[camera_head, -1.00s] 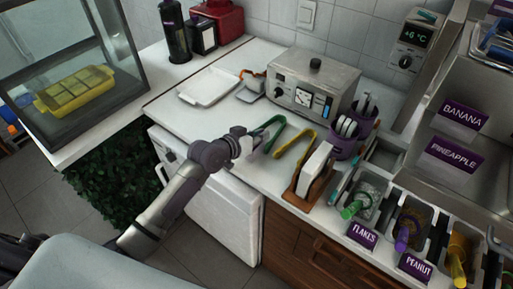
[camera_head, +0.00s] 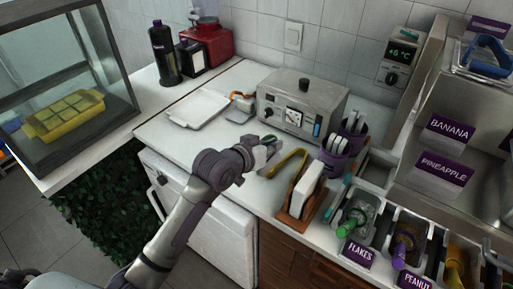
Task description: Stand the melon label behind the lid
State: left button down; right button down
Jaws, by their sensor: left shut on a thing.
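My left gripper (camera_head: 264,152) is over the white counter, in front of the steel box. It is shut on what looks like the green tongs (camera_head: 270,140), mostly hidden by the fingers. No label that reads melon shows. Purple labels read BANANA (camera_head: 450,130), PINEAPPLE (camera_head: 440,170), FLAKES (camera_head: 359,251) and PEANUT (camera_head: 413,281); one at the top right (camera_head: 490,25) is too small to read. I cannot tell which thing is the lid. My right gripper is not in view.
Yellow tongs (camera_head: 290,161) lie right of the gripper, beside a wooden holder (camera_head: 291,211) with white pieces. The steel box (camera_head: 300,105) and a purple holder (camera_head: 337,162) stand behind. A white tray (camera_head: 197,109) lies at left. The counter's front left is clear.

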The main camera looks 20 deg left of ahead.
pick_arm(q)
jog(key=s+d+r+p, duration=0.1)
jog(key=d+r+p, duration=0.15)
jog(key=r, duration=0.25)
jog(key=s+d+r+p, duration=0.1)
jog(key=d+r+p, duration=0.1)
jog(key=r+p, duration=0.3)
jog(key=s+a+f+b, duration=0.1)
jog(key=a, duration=0.1)
jog(key=s+a+f+n+y+b, duration=0.1)
jog(key=s+f+b, duration=0.1)
jog(key=s+a+f+n+t+y+b, duration=0.1)
jog(key=a+b, duration=0.1)
jog(key=shift+s+a+f, duration=0.25)
jog(key=shift+s+a, duration=0.05)
jog(key=shift+a, duration=0.05)
jog(key=s+a+f+n+y+b, duration=0.2)
jog(key=s+a+n+y, duration=0.1)
jog(key=s+a, duration=0.4)
jog(key=shift+a+f+y+b, duration=0.2)
jog(key=shift+a+y+b, duration=0.2)
jog(key=shift+y, duration=0.1)
